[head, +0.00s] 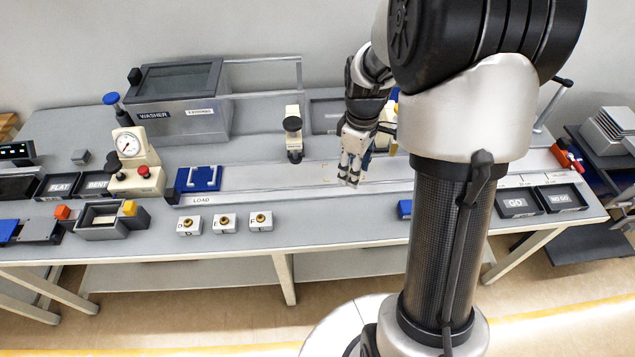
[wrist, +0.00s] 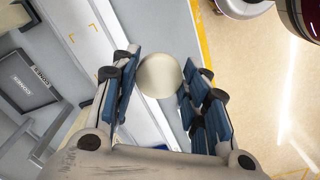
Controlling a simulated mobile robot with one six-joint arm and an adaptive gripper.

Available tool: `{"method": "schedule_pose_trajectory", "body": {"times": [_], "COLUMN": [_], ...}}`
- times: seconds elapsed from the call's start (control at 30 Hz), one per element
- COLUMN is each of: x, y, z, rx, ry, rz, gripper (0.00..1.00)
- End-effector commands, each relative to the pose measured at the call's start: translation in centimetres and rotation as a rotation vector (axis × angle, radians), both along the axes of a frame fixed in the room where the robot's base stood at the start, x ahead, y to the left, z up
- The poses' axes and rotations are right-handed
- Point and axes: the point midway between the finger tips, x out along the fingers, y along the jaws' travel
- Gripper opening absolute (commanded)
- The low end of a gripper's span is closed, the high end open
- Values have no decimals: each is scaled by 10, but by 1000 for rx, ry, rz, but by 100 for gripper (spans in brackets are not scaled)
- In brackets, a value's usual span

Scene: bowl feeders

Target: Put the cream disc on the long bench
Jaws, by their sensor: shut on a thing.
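The cream disc (wrist: 160,75) shows in the wrist view between the two blue-padded fingers of my gripper (wrist: 163,90). My gripper is shut on it, with the disc's round face towards the camera. In the head view my gripper (head: 351,172) points down over the middle of the long grey bench (head: 325,226), near its pale lengthwise strip. I cannot make out the disc in the head view. The bench also shows below the gripper in the wrist view (wrist: 100,15).
Three small blocks with brass tops (head: 224,223) stand along the front edge. A blue fixture (head: 199,179) and a gauge stand (head: 136,165) are to the left. A washer box (head: 180,100) is at the back. GO (head: 518,202) and NO GO (head: 562,198) trays are at the right.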

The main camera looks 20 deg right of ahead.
Motion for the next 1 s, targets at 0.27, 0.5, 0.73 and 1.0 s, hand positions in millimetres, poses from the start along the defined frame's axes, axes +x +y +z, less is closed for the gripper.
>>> {"method": "schedule_pose_trajectory", "body": {"times": [0.27, 0.5, 0.73, 1.0], "x": [-2, -1, 0, -1], "y": [1, 1, 0, 1], "z": [-66, -128, -156, -186], "rx": [2, 2, 0, 1], "ry": [7, 6, 1, 3], "rz": [-2, -2, -2, -3], "gripper": [22, 22, 22, 22]}}
